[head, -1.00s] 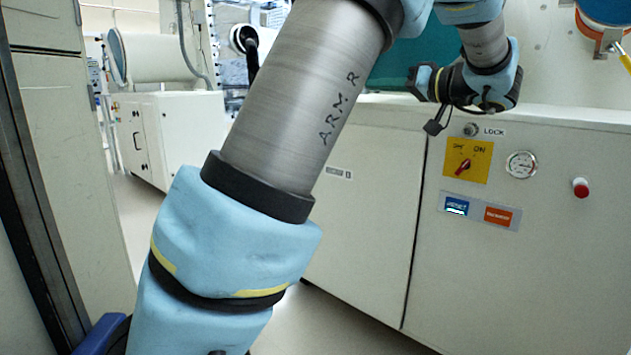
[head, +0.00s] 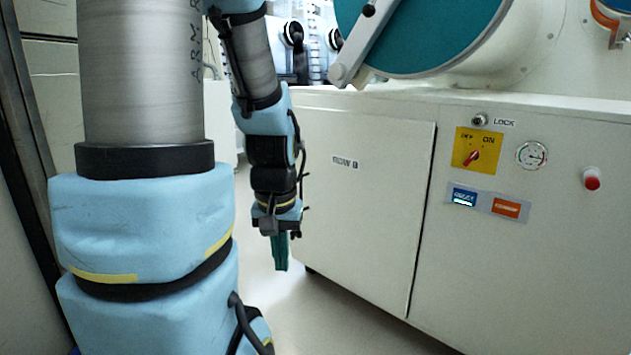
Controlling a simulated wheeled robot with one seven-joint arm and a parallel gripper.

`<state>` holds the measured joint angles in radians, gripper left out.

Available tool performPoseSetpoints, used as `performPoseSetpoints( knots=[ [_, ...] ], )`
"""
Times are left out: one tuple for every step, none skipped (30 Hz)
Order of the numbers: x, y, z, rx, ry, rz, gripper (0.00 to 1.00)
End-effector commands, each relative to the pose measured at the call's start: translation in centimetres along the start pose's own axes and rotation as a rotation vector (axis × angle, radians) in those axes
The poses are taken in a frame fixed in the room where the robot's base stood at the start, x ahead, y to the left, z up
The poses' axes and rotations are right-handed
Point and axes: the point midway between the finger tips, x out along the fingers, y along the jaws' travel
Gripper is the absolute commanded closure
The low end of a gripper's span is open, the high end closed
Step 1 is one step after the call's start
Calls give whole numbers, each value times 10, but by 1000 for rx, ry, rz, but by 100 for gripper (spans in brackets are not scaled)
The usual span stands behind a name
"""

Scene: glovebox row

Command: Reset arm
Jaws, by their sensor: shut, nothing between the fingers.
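My arm stands at the left of the head view, its thick lower links upright. Its forearm hangs down behind them. My gripper (head: 280,268) points down, with green fingers shut and nothing between them. It hangs in free air left of the white cabinet (head: 365,255) and above the floor. It touches nothing that I can see. Part of the arm above is cut off by the top edge of the picture.
The cabinet front carries a yellow switch plate (head: 478,150), a gauge (head: 532,155), a red button (head: 592,180) and blue and orange labels. A round teal door (head: 430,35) is above. A dark frame (head: 22,190) stands at the far left. The floor (head: 330,320) between is clear.

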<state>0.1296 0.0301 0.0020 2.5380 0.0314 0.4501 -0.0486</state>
Motion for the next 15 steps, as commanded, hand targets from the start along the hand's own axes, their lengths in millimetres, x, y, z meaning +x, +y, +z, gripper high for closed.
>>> performPoseSetpoints(
  knots=[
    [2, -4, 6, -19, 17, 15, 100],
    [-8, -3, 4, -13, 21, 16, 100],
    [-18, -2, 2, -9, 19, 15, 100],
    [-23, -2, 1, -8, 18, 15, 100],
    [-28, -2, 1, -8, 17, 15, 100],
    [-34, -2, 0, -8, 17, 15, 100],
    [-39, -2, -1, -8, 17, 15, 100],
    [-45, -3, -2, -8, 17, 15, 100],
    [-52, -3, -2, -8, 16, 15, 100],
    [-58, -3, -3, -8, 16, 14, 100],
    [-64, -3, -4, -8, 16, 14, 100],
    [-73, -3, -5, -8, 16, 14, 100],
    [-81, -3, -6, -8, 16, 14, 100],
    [-88, -3, -7, -8, 16, 14, 100],
    [-100, -3, -9, -8, 16, 14, 100]
  ],
)
